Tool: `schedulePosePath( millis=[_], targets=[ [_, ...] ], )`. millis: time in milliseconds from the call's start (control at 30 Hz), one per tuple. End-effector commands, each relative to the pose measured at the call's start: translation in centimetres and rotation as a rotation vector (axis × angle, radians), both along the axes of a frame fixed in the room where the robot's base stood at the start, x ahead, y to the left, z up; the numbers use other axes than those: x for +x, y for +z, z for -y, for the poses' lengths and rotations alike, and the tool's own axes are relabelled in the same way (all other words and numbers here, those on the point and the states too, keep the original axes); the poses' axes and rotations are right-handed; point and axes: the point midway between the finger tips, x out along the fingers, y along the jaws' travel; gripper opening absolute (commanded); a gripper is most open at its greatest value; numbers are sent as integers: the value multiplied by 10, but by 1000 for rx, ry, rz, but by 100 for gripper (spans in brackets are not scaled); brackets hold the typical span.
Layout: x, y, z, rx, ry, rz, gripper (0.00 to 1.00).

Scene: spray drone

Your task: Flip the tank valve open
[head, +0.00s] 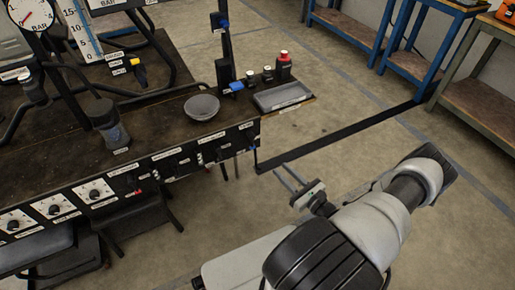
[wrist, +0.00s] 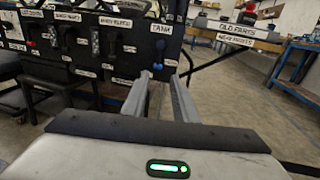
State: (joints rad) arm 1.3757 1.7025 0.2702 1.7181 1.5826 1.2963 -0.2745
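The tank valve, a small valve with a blue handle (wrist: 158,64), sits under a label reading TANK (wrist: 161,29) on the black front panel. In the wrist view it shows between my fingertips, beyond them. In the head view a small blue part (head: 253,149) shows at the panel's right end, probably the same handle. My gripper (head: 281,167) is open and empty, to the right of the panel and apart from it. The wrist view also shows my gripper (wrist: 160,76) with two parallel fingers pointing at the panel. The handle's exact angle is too small to tell.
The panel (head: 175,162) carries other labelled valves and several knobs. A grey bowl (head: 202,107), a tray (head: 283,95) and a red-and-black bottle (head: 284,67) stand on the bench top. Floor to the right is open; blue-framed benches (head: 412,60) stand farther back.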

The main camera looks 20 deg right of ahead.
Motion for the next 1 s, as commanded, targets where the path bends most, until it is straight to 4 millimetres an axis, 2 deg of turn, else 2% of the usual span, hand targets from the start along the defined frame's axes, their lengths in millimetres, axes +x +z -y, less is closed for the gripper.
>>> schedulePosePath(
  millis=[700,833,1000],
  targets=[
    [138,-1,-35,-3,8,1,26],
    [154,0,-37,-4,7,1,26],
    [163,1,-40,-3,7,0,26]
  ],
)
